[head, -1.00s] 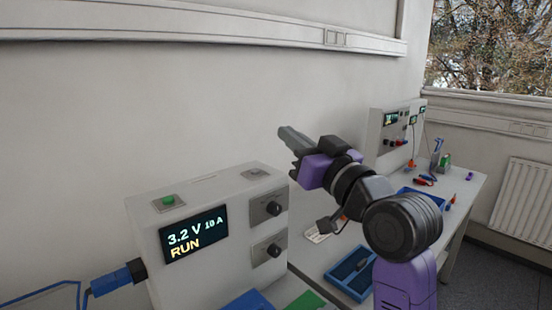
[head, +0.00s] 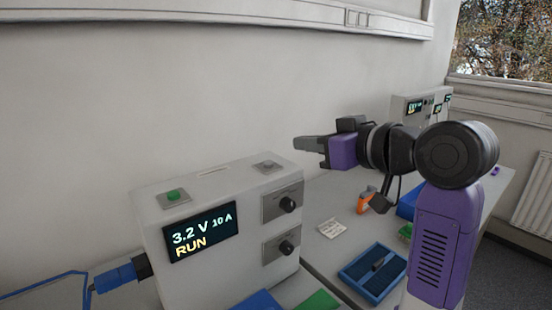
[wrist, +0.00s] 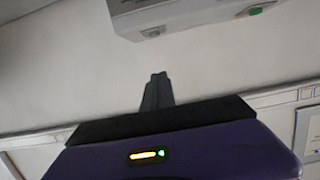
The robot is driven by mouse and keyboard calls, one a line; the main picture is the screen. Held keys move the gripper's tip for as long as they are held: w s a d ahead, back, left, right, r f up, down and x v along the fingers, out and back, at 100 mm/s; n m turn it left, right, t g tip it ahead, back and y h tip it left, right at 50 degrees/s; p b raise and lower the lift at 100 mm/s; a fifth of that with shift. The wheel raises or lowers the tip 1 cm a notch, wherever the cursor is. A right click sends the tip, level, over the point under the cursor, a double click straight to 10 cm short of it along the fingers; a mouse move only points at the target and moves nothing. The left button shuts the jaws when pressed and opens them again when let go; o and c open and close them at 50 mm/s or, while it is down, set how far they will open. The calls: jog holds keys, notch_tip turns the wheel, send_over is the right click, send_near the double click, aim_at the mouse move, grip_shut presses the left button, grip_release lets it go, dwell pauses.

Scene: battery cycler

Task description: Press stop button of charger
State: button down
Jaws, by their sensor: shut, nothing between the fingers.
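The charger (head: 190,275) is a light grey box in the lower middle of the head view. Its screen (head: 201,231) reads 3.2 V, 10 A, RUN. On its top are a green button (head: 173,195) at the left and a grey button (head: 267,166) at the right; no labels on them are readable. My gripper (head: 297,144) is shut and empty, pointing left, above the charger's right end and apart from it. In the wrist view my fingers (wrist: 157,78) point toward the charger (wrist: 190,14), with the grey button (wrist: 151,32) and green button (wrist: 256,10) at its edge.
Two dark knobs (head: 288,204) are on the charger's right side. A blue plug (head: 115,276) enters its left side. A blue tray (head: 350,279), a white card (head: 331,228) and an orange item (head: 365,202) lie on the bench.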

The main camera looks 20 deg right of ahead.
jog(key=p, duration=0.2)
send_over(275, 172)
jog(key=shift+s+f, duration=0.2)
jog(key=shift+f, duration=0.35)
jog(key=shift+s+f, duration=0.15)
jog(key=shift+f, duration=0.35)
jog(key=f, duration=0.3)
jog(key=shift+w+f, duration=0.1)
jog(key=shift+w, duration=0.2)
jog(key=shift+f+p, duration=0.3)
jog(key=shift+f, duration=0.25)
